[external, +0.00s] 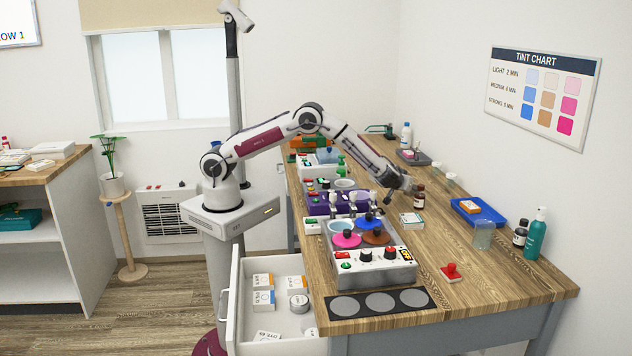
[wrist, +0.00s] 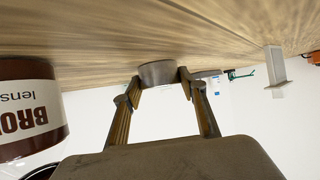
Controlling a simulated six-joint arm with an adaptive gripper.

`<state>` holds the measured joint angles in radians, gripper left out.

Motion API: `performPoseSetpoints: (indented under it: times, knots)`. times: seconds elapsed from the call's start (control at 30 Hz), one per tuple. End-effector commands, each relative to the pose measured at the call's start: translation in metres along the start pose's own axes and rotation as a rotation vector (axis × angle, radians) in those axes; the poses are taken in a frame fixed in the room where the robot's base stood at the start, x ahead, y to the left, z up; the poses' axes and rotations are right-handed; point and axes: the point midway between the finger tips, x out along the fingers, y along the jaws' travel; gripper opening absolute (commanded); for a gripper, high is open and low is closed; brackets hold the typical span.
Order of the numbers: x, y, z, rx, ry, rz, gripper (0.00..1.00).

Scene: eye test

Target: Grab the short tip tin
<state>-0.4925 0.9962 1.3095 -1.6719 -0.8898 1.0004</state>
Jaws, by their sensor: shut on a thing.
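My gripper (external: 406,188) reaches low over the right part of the wooden table in the external view. In the wrist view, where the picture is upside down, its two fingers (wrist: 160,82) are closed on a short, round, dark grey-brown tin (wrist: 158,73). The tin is at or very near the tabletop; I cannot tell whether it touches. No lettering on it is readable, so I cannot confirm it is the short tip tin. I cannot make the tin out in the external view.
A small white box (external: 411,223) and a control unit with knobs (external: 375,268) are nearby. A red stamp (external: 451,272) lies near the front. The table's right front is mostly clear.

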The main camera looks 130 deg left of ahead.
Motion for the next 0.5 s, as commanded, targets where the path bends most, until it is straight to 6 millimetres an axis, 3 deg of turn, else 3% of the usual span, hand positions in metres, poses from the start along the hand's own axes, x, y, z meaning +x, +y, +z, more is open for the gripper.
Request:
performPoseSetpoints:
  times: [0.27, 0.5]
  knots:
    - [-0.005, 0.000, -0.010, -0.001, 0.002, 0.001, 0.20]
    - [-0.019, 0.001, -0.036, -0.002, 0.002, 0.002, 0.20]
